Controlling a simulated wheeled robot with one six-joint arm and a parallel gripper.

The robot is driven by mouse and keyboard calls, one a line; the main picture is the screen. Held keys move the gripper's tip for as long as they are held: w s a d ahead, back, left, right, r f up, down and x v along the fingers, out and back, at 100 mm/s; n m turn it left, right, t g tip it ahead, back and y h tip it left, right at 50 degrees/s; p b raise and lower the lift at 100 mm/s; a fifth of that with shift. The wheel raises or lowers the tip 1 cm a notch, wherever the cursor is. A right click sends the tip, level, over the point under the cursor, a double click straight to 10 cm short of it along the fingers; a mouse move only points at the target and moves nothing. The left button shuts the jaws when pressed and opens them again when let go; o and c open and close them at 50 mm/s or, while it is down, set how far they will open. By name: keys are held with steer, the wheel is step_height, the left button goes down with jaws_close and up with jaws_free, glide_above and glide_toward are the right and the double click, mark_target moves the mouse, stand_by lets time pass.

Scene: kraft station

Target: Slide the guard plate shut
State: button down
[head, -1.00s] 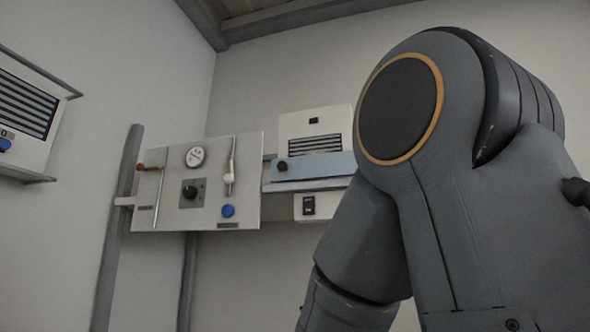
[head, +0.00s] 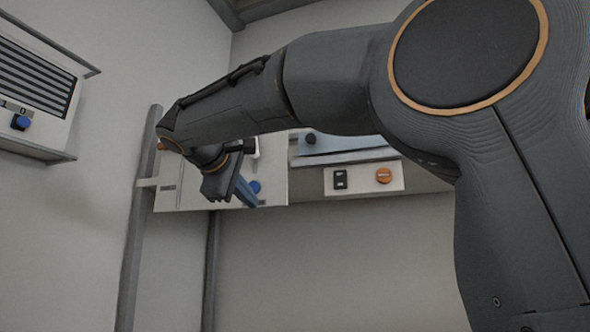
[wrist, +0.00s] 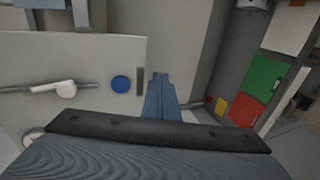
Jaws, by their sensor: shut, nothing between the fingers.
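The guard plate (head: 345,143) is a flat blue-grey plate with a black knob (head: 310,139) near its left end, in the head view. It sits above a pale ledge, right of the white panel; my arm hides its upper and right parts. My gripper (head: 252,200) hangs in front of the panel's lower right area, left of and below the knob, apart from the plate. In the wrist view its blue-grey fingers (wrist: 160,80) are together and empty, beside the panel's edge. A blue-grey strip at the wrist view's top left may be the plate; I cannot tell.
The white panel (head: 183,190) carries a blue button (wrist: 121,84) and a white-handled lever (wrist: 55,88) close to my gripper. A box with a black switch and an orange knob (head: 384,175) sits below the plate. A vented box (head: 35,85) hangs on the left wall.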

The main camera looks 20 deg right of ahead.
steer(key=s+r+m+h, duration=0.1)
steer(key=s+r, duration=0.2)
steer(key=r, duration=0.3)
steer(key=s+r+t+h, duration=0.1)
steer(key=s+r, duration=0.1)
steer(key=r, duration=0.4)
steer(key=s+r+m+h, duration=0.1)
steer(key=s+r, duration=0.2)
steer(key=r, duration=0.3)
steer(key=w+d+f+p, duration=0.1)
steer(key=w+d+p, duration=0.3)
steer(key=d, duration=0.6)
steer(key=shift+w+d+h, duration=0.3)
steer(key=shift+w+d, duration=0.1)
steer(key=shift+w, duration=0.5)
